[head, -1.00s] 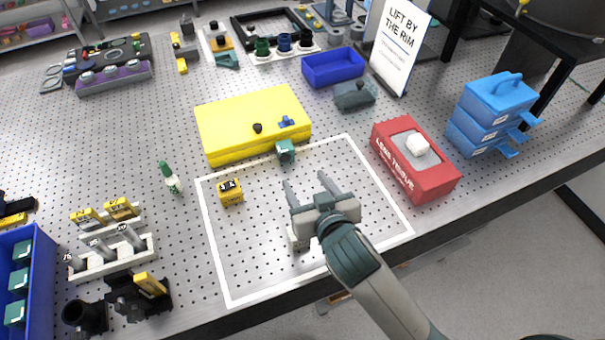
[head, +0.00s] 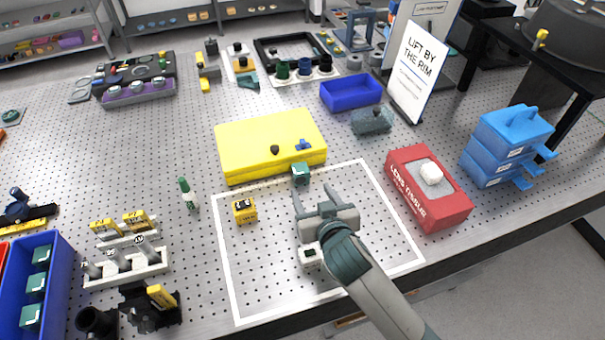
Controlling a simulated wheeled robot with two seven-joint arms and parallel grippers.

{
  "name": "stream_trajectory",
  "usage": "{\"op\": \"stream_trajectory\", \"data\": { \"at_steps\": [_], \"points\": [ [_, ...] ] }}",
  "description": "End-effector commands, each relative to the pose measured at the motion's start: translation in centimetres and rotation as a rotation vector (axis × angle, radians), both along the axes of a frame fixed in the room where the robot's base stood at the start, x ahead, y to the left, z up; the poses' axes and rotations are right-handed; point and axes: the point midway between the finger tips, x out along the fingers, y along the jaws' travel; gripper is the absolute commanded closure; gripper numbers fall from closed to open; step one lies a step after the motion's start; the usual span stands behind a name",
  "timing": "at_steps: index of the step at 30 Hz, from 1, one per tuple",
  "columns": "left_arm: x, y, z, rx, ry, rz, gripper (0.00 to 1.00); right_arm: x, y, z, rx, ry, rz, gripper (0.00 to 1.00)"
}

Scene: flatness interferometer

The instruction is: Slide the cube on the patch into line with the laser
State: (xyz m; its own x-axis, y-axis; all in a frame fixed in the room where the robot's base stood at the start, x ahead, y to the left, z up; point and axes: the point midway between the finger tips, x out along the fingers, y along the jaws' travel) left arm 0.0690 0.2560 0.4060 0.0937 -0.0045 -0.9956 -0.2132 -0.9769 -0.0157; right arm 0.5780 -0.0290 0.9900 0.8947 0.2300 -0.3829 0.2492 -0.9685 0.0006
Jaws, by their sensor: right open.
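A white outline (head: 229,268) marks a patch on the perforated table. A small teal cube (head: 300,174) sits at the patch's far edge, close against the front of a yellow box (head: 240,160). A small yellow block with black markings (head: 244,211) stands near the patch's left edge. I cannot tell for certain which thing is the laser. My right gripper (head: 312,188) is open and empty over the patch, its fingers pointing at the teal cube and just short of it. A small white block (head: 311,257) is partly hidden by the gripper. My left gripper is out of view.
A red lens tissue box (head: 441,212) stands right of the patch, with blue stacked drawers (head: 500,150) beyond. A green-capped bottle (head: 188,196) and a white rack (head: 125,268) stand left. A blue bin (head: 40,292) holds teal cubes. The patch's front is mostly clear.

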Motion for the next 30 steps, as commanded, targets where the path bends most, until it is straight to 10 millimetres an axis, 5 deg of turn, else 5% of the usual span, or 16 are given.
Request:
{"op": "stream_trajectory", "data": {
  "at_steps": [18,30],
  "points": [
    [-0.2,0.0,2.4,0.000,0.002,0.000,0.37,8.0,2.1,-3.3,0.000,0.001,0.000,0.44],
    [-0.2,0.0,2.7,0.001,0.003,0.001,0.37,9.7,2.6,-4.2,0.000,0.001,0.001,0.44]
  ]
}}
